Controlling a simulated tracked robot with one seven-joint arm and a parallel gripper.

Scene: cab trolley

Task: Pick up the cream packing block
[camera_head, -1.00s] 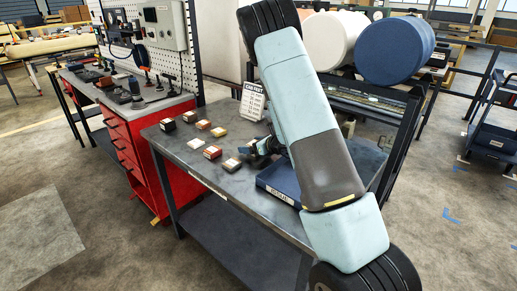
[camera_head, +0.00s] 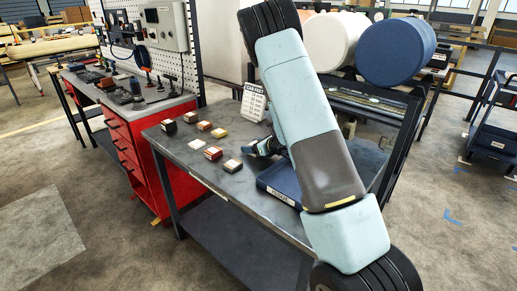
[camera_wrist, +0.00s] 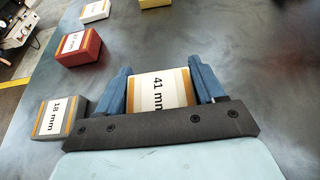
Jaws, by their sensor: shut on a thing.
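My gripper (camera_wrist: 163,92) is shut on a pale block (camera_wrist: 152,90) in the wrist view. The block looks cream, with tan bands and a white label reading 41 mm. One blue finger is on each side of it. I cannot tell whether it touches the table. In the head view my gripper (camera_head: 262,148) is over the workbench's right part, beside the grey block. My arm hides much there, and the held block cannot be made out.
A grey 18 mm block (camera_wrist: 50,118) lies close left of my gripper. A red block (camera_wrist: 78,47), a white block (camera_wrist: 95,11) and several others lie farther off on the workbench (camera_head: 215,182). A blue tray (camera_head: 278,188) and a sign (camera_head: 254,103) stand near my arm.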

